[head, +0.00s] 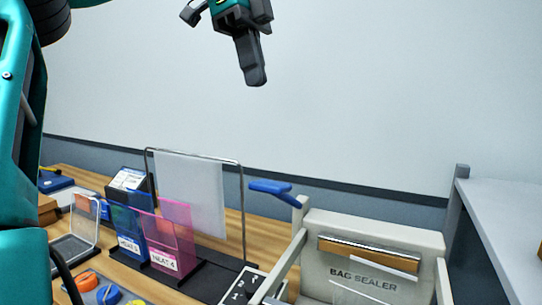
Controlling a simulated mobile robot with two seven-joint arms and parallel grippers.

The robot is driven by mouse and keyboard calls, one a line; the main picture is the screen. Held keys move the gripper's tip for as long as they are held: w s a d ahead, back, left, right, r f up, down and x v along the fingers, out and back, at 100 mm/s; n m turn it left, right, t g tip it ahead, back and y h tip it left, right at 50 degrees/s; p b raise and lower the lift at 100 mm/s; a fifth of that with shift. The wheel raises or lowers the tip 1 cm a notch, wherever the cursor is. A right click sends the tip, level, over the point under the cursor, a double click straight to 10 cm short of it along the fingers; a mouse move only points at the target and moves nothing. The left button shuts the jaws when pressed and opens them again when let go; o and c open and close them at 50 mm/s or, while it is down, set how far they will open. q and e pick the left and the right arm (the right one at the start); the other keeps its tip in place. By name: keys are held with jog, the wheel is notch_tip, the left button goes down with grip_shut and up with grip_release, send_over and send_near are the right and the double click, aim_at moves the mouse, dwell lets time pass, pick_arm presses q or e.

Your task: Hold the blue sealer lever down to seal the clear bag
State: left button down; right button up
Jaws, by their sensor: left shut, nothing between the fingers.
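The grey bag sealer (420,265) stands at the lower right, cut off by the bottom edge. Its blue lever (270,188) sticks out to the left at the top of a pale side arm and looks raised. A clear sheet-like piece (355,294) shows low on the sealer's front; I cannot tell if it is the clear bag. My left gripper (255,82) is shut and empty, pointing down in front of the wall, well above the lever in the picture and apart from it. My right gripper is not in view.
A metal wire frame (242,205) with a hanging translucent sheet (190,192) stands left of the lever. Blue (128,228) and pink (178,238) labelled holders stand on the wooden table (268,236). A grey shelf (505,225) borders the right.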

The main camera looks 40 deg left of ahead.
pick_arm(q)
jog(key=b, duration=0.1)
send_over(270, 182)
jog(key=a, duration=0.1)
jog(key=f, duration=1.2)
jog(key=shift+w, duration=0.25)
jog(key=shift+s+f, duration=0.15)
jog(key=shift+f, duration=0.6)
jog(key=shift+a+f, duration=0.1)
